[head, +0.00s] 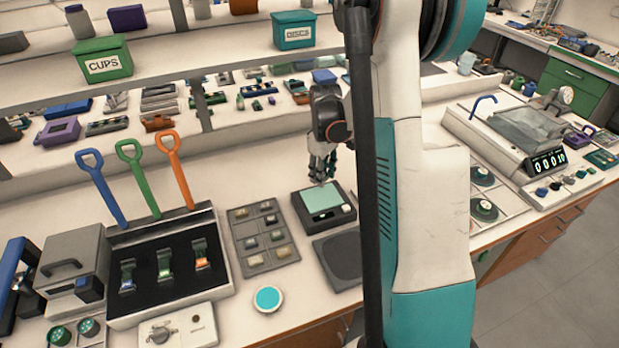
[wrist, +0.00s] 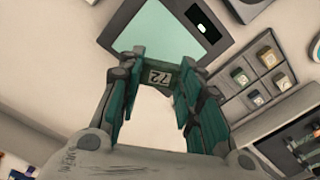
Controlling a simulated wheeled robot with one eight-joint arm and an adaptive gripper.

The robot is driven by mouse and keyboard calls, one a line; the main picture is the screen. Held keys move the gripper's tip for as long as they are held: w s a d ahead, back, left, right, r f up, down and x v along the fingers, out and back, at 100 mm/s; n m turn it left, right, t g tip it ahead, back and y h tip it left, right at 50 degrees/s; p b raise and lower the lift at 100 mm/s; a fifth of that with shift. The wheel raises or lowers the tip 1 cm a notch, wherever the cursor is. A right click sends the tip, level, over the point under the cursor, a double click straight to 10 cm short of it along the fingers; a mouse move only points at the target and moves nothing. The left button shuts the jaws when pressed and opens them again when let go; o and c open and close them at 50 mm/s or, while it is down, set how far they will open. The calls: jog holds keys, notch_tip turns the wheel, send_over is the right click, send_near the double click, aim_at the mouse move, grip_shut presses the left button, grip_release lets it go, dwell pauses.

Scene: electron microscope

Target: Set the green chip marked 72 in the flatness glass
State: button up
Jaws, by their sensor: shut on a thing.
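My gripper (head: 322,175) is above the bench, close to a dark device with a pale green plate (head: 321,199), which may be the flatness glass. In the wrist view my gripper (wrist: 159,78) is shut on a small dark green chip marked 72 (wrist: 159,77), held between its fingertips with the number facing the camera. The pale green plate (wrist: 163,38) shows just beyond the chip, which looks apart from it. The chip is too small to make out in the head view.
A grey compartment tray (head: 254,261) with several chips lies left of the device; it also shows in the wrist view (wrist: 230,103). A dark pad (head: 338,258) lies in front. A black tray with three coloured-handled tools (head: 120,308) stands left. A shelf (head: 225,42) overhangs behind.

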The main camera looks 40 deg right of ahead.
aim_at(322, 197)
jog(key=shift+f+b, duration=2.25)
jog(key=shift+f, duration=1.15)
jog(key=shift+f, duration=0.35)
jog(key=o, duration=1.1)
jog(key=shift+r, duration=0.2)
notch_tip(322, 197, up, 12)
jog(key=shift+f, duration=0.15)
